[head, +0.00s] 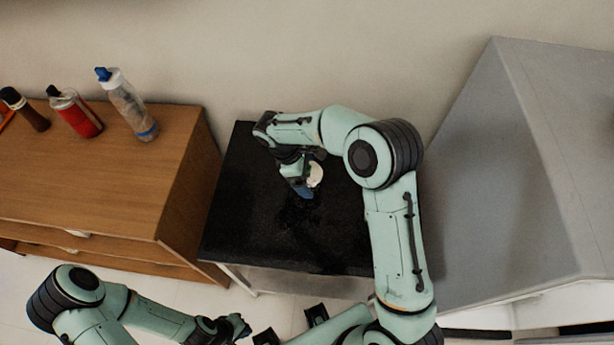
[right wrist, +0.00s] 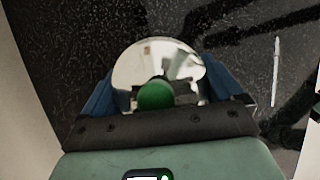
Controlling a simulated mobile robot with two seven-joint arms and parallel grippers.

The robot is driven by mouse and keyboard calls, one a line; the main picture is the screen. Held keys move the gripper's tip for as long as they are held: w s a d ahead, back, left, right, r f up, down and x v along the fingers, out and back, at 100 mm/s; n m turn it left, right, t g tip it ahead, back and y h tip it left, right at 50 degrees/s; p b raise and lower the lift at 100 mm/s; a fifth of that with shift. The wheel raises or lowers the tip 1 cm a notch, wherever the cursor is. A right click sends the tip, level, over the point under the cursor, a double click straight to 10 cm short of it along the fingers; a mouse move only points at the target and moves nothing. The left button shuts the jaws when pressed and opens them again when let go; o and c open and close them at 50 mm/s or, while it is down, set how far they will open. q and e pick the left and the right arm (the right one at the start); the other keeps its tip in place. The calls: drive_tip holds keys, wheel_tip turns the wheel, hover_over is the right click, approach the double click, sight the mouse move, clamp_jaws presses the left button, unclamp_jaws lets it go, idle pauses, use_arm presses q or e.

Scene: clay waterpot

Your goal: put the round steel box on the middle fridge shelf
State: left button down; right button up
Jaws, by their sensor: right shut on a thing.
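The round steel box (head: 316,175) is shiny and held over the black tabletop (head: 250,215). My right gripper (head: 302,189) is shut on it. In the right wrist view the box (right wrist: 158,62) sits between the two blue fingers of this gripper (right wrist: 160,98), with a green round patch on its near side. I cannot tell if the box touches the tabletop. My left gripper (head: 238,327) is low at the bottom edge, far from the box, and its fingers are not clear. A large grey cabinet (head: 530,170), probably the fridge, stands at the right. Its shelves are hidden.
A wooden cabinet (head: 90,180) stands left of the black table. On it are a clear bottle (head: 128,105), a red bottle (head: 76,115) and a brown bottle (head: 27,110). A thin pale streak or stick (right wrist: 275,72) shows on the dark surface. The front of the tabletop is clear.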

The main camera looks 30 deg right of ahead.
drive_tip(key=shift+f, duration=0.3)
drive_tip(key=shift+f, duration=0.2)
drive_tip(key=o, duration=0.8)
